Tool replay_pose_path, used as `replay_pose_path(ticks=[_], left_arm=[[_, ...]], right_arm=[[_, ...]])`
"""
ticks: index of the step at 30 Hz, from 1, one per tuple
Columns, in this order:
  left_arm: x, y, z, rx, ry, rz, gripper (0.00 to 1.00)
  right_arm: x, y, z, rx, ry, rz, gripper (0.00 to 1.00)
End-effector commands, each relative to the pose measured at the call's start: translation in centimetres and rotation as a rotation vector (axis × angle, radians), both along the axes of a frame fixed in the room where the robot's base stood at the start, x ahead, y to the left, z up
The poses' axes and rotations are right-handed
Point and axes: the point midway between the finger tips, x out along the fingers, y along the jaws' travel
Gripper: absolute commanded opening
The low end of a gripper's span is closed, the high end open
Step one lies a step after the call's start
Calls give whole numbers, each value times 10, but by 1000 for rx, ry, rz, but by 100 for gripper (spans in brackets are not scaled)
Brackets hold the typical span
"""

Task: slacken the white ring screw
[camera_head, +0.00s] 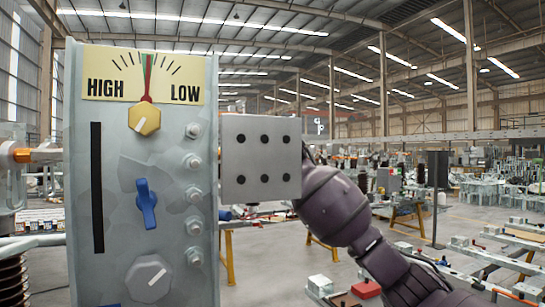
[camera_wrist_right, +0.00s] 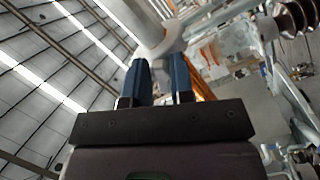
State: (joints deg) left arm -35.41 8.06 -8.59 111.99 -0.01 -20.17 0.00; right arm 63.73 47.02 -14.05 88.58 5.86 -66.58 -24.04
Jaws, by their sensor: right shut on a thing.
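The white ring screw (camera_wrist_right: 173,40) shows in the right wrist view as a pale round piece joined to a thick pale bar. My right gripper (camera_wrist_right: 161,68) has its two blue fingers on either side of its lower part and is shut on it. The far side of the screw and the exact contact are hidden. The screw cannot be made out there. My left gripper is not in view.
A grey panel (camera_head: 115,160) stands close on the left. It carries a HIGH/LOW scale (camera_head: 110,68), a yellow knob (camera_head: 143,119), a blue wing knob (camera_head: 146,204), a grey dial (camera_head: 149,278) and several bolts. The plate juts out from its right side.

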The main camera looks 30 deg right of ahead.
Motion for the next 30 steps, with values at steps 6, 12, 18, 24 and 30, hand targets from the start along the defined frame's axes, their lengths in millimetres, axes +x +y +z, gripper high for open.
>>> replay_pose_path(ticks=[6,12,18,24,30], left_arm=[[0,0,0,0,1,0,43],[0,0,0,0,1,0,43],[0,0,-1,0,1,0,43],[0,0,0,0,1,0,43],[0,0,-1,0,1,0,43]], right_arm=[[0,0,0,-25,9,0,0],[0,0,0,-27,10,1,0],[0,0,0,-27,10,0,28],[0,0,0,-27,9,0,44],[-1,0,0,-27,8,1,44]])
